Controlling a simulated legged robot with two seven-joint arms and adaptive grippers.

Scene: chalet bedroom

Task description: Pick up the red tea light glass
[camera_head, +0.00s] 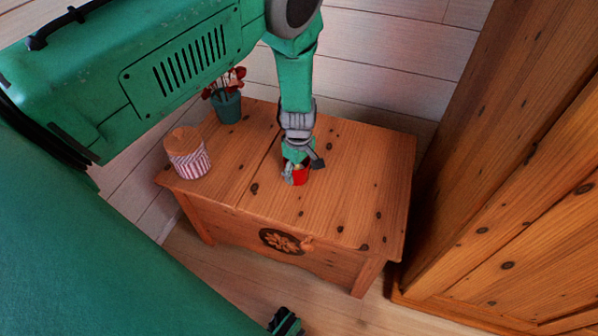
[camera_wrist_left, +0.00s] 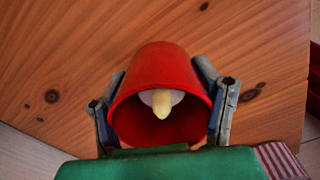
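The red tea light glass (camera_head: 300,175) stands on the wooden chest (camera_head: 350,205), near the middle of its top. My left gripper (camera_head: 302,168) reaches down over it from above. In the left wrist view the red glass (camera_wrist_left: 162,92) sits between the two fingers of the left gripper (camera_wrist_left: 163,112), with a pale candle and its flame-shaped tip inside. The fingers lie close along both sides of the glass; whether they press on it is hard to tell. Of my right arm, only a dark gripper part (camera_head: 285,322) may show at the bottom edge of the head view.
A striped jar with a wooden lid (camera_head: 188,155) stands at the chest's left end. A red-flowered plant in a teal pot (camera_head: 228,106) stands at the back left. A wooden wardrobe (camera_head: 510,180) rises on the right. The chest's right half is clear.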

